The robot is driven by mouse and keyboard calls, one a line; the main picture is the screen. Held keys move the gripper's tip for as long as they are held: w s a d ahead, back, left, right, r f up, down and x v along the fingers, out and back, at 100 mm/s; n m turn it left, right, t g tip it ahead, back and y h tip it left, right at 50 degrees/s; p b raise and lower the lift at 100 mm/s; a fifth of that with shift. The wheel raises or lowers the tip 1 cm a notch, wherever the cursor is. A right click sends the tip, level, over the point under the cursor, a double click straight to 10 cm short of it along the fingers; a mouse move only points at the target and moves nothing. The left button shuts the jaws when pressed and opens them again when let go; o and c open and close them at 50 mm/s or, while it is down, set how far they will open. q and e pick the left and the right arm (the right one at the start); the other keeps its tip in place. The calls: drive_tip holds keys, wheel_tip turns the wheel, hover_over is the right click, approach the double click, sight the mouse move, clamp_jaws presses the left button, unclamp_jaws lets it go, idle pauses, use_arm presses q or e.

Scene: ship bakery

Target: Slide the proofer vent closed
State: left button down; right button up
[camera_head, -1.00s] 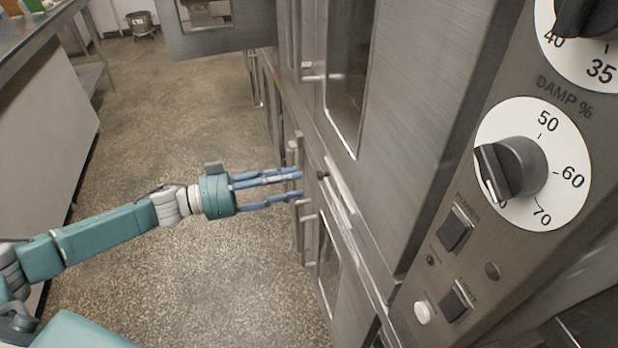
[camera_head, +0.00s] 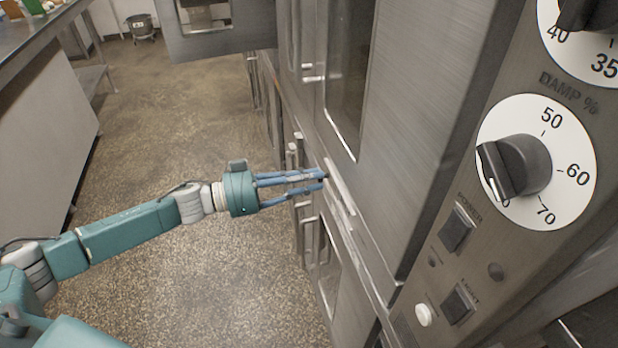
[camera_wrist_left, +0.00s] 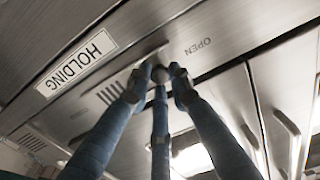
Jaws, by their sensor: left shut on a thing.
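The proofer vent is on the steel front of the cabinet. In the left wrist view its dark slots (camera_wrist_left: 110,92) show beside a small dark round knob (camera_wrist_left: 160,73), with the word OPEN printed on the steel to the right. In the head view a pale strip (camera_head: 340,188) runs along the panel at this spot, and the knob is hidden by the fingers. My left gripper (camera_head: 323,180) reaches the panel from the left. In the left wrist view its blue fingers (camera_wrist_left: 158,88) are closed around the knob. My right gripper is not in view.
A HOLDING label (camera_wrist_left: 77,63) sits left of the vent. Door handles (camera_head: 298,165) stick out close to my left fingers. A control panel with a damp dial (camera_head: 570,150) is at the right. The floor (camera_head: 190,280) left of the cabinet is clear.

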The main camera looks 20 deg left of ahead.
use_arm(q)
drive_tip(key=s+d+p, duration=0.1)
drive_tip(key=s, duration=0.1)
drive_tip(key=s+d+p, duration=0.1)
drive_tip(key=s+p, duration=0.1)
drive_tip(key=s+d+p, duration=0.1)
drive_tip(key=s+d, duration=0.1)
drive_tip(key=shift+r, duration=0.3)
drive_tip(key=shift+s+d+p, duration=0.2)
drive_tip(key=shift+p, duration=0.15)
drive_tip(key=shift+f, duration=0.2)
drive_tip(key=c, duration=1.6)
unclamp_jaws()
drive_tip(key=shift+s+r, duration=0.1)
drive_tip(key=shift+s, duration=0.05)
